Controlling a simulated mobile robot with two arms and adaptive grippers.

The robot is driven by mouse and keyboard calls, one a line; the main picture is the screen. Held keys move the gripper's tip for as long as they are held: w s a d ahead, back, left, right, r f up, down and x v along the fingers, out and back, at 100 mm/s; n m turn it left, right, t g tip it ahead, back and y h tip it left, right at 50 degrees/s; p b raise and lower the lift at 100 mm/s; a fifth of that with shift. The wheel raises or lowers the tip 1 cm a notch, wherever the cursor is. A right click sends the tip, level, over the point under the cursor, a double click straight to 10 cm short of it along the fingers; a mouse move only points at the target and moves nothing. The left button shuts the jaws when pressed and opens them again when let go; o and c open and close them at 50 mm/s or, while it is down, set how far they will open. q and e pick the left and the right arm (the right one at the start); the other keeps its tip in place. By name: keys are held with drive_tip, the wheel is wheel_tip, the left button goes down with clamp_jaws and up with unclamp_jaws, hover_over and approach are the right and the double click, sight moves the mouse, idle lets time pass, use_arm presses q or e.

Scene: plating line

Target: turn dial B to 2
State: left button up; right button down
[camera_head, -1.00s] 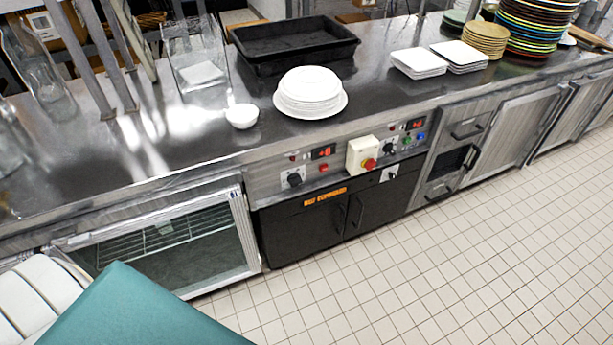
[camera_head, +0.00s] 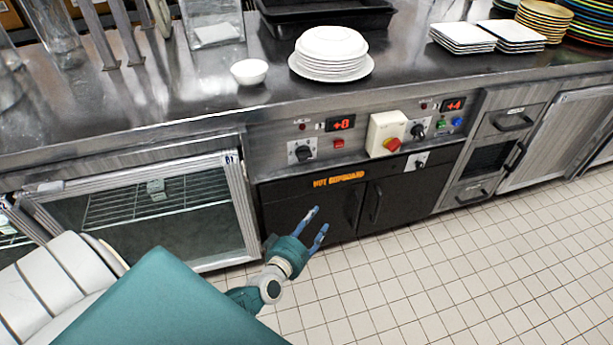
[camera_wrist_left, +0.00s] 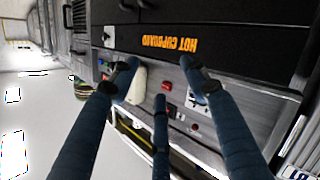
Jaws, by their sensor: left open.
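The control panel on the counter front carries two black dials. The left dial (camera_head: 302,152) is beside a red display (camera_head: 341,123) reading +0. The right dial (camera_head: 417,131) is below a display (camera_head: 453,104) reading +4. I cannot read which dial is labelled B. My left gripper (camera_head: 318,222) is open and empty, in front of and below the panel, by the hot cupboard doors. In the left wrist view its fingers (camera_wrist_left: 158,80) spread towards the panel, apart from it in the picture, and partly cover the left dial's plate. My right gripper is not in view.
A red square switch (camera_head: 338,143) is right of the left dial. Plates (camera_head: 331,66) and a bowl (camera_head: 249,71) stand on the counter above. The tiled floor (camera_head: 450,270) in front is clear.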

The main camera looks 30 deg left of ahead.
sight(305, 158)
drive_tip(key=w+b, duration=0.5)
drive_tip(key=b, duration=0.6)
use_arm(q)
drive_tip(key=w+a+r+n+y+b, duration=0.45)
drive_tip(key=a+r+n+y, duration=0.35)
drive_tip(key=n, duration=0.7)
drive_tip(key=shift+t+h, duration=0.3)
drive_tip(key=shift+h, duration=0.4)
drive_tip(key=x, duration=0.3)
drive_tip(key=b+x, duration=0.1)
drive_tip(key=x, duration=0.2)
drive_tip(key=b+x, duration=0.1)
drive_tip(key=x, duration=0.2)
drive_tip(key=shift+w+d+r, duration=0.1)
drive_tip(key=shift+d+r, duration=0.1)
drive_tip(key=shift+r, duration=0.15)
drive_tip(key=shift+w+a, duration=0.25)
drive_tip(key=shift+w, duration=0.3)
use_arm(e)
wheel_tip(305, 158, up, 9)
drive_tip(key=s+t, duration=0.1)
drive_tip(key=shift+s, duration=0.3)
use_arm(q)
drive_tip(key=shift+s+r, duration=0.1)
drive_tip(key=c, duration=1.2)
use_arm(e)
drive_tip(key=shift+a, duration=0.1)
use_arm(q)
drive_tip(key=shift+o, duration=0.2)
